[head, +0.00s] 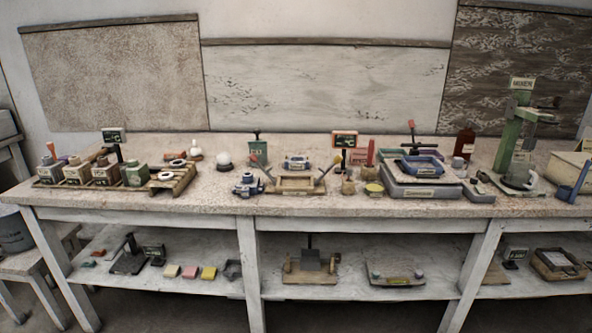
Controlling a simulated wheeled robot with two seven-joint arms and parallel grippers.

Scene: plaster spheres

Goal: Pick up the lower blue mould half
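Several blue pieces are on the workbench (215,205). A small blue piece (296,160) is at the middle, behind a wooden frame (296,185). A dark blue piece (247,187) with a pale part sits left of the wooden frame. At this size I cannot tell which of them is the lower blue mould half. Neither of my grippers is in view.
Several labelled containers (104,174) and a wooden rack (173,181) stand at the left. A white sphere (223,157) sits near the middle. A lower shelf (345,250) holds more tools.

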